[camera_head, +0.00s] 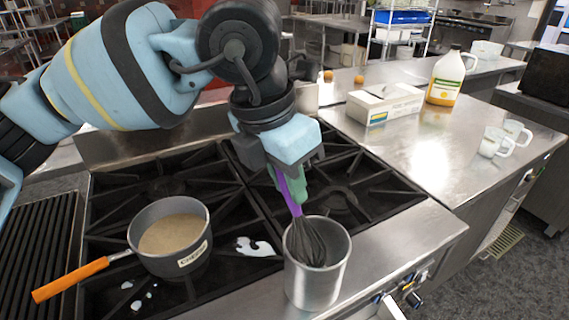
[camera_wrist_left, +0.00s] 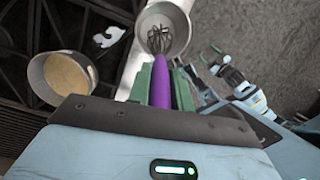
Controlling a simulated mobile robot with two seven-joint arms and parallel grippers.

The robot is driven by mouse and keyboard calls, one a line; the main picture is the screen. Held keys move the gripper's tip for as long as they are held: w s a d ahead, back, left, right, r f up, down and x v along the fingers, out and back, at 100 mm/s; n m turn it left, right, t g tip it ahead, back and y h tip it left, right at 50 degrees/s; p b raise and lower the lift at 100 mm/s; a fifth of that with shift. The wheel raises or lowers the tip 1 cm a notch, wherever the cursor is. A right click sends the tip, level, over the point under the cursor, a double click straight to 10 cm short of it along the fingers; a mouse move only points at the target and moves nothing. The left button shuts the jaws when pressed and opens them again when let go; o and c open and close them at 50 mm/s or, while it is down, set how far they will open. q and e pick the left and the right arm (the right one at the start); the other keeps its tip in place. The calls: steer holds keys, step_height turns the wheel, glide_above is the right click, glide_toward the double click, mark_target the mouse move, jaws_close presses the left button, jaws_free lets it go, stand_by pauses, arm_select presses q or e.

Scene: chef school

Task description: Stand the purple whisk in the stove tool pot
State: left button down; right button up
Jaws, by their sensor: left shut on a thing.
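My left gripper (camera_head: 288,184) is shut on the purple handle of the whisk (camera_head: 292,197), which points wire end down and leans a little. The whisk's dark wires are inside the mouth of the metal tool pot (camera_head: 316,287) at the stove's front edge. In the left wrist view, the green fingers (camera_wrist_left: 162,82) grip both sides of the whisk handle (camera_wrist_left: 160,90), and the wires lie over the opening of the pot (camera_wrist_left: 183,28). Whether the wires touch the pot's bottom is hidden. My right gripper (camera_wrist_left: 214,62) shows small at the right of the wrist view; its jaws are unclear.
A saucepan (camera_head: 198,258) of brown liquid with an orange handle (camera_head: 70,280) stands left of the pot. White spills (camera_head: 254,247) lie on the stove. The right counter (camera_head: 425,150) holds a white box (camera_head: 385,105), a jug (camera_head: 446,80) and mugs (camera_head: 493,143).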

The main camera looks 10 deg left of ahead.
mark_target(293, 215)
arm_select(q)
steer(key=shift+b+x, duration=0.3)
steer(key=shift+x, duration=1.4)
steer(key=shift+d, duration=0.1)
steer(key=c, duration=1.2)
jaws_free()
steer(key=shift+o, duration=0.2)
steer(key=v, duration=0.7)
steer(key=shift+s+r, duration=0.1)
steer(key=shift+r, duration=0.25)
